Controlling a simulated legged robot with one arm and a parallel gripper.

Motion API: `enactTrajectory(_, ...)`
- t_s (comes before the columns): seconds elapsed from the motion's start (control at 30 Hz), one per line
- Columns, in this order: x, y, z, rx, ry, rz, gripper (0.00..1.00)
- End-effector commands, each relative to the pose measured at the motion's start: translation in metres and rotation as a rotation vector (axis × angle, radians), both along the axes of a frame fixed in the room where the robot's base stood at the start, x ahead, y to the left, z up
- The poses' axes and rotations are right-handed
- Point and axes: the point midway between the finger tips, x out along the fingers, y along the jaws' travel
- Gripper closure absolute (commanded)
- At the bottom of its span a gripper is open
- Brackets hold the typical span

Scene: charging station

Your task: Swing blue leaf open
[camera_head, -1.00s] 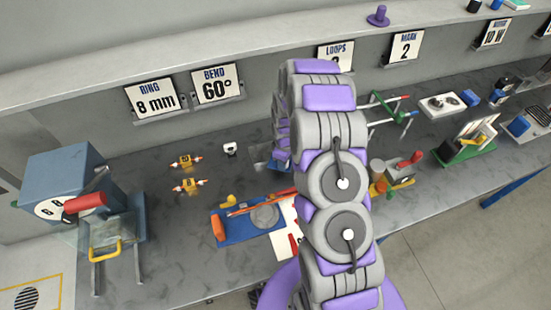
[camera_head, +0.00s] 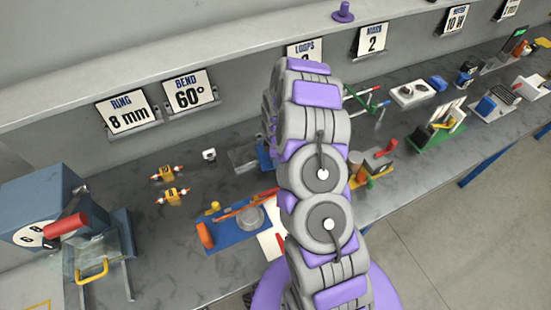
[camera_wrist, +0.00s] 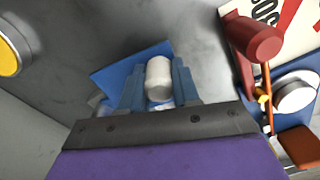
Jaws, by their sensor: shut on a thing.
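The blue leaf (camera_wrist: 108,76) is a flat blue plate in the wrist view, partly hidden behind my gripper (camera_wrist: 159,82). A white cylindrical knob (camera_wrist: 159,76) stands in front of it. My gripper's two blue fingers are shut on this knob, one on each side. In the head view a small part of the blue leaf (camera_head: 264,156) shows beside a grey metal piece (camera_head: 243,160), just left of my arm. My gripper is hidden behind my arm there. I cannot tell the leaf's angle.
A blue tray (camera_head: 222,236) with a grey disc and orange tools lies in front. In the wrist view a red hammer-like head (camera_wrist: 254,40) is close on the right. Small yellow parts (camera_head: 170,196) and a blue machine (camera_head: 45,205) stand left. Bare bench lies between.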

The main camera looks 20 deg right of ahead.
Motion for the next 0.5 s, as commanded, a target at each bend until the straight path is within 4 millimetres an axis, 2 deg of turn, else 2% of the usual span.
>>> enactTrajectory(0.17,0.0029,-0.0003,0.0015,-0.001,-0.008,-0.002,1.0)
enactTrajectory(0.2,0.0029,-0.0003,0.0016,-0.001,-0.008,-0.002,0.68)
enactTrajectory(0.43,0.0016,0.0,0.0012,-0.001,-0.005,-0.002,0.46)
enactTrajectory(0.5,0.0012,0.0,0.0011,-0.001,-0.004,-0.002,0.43)
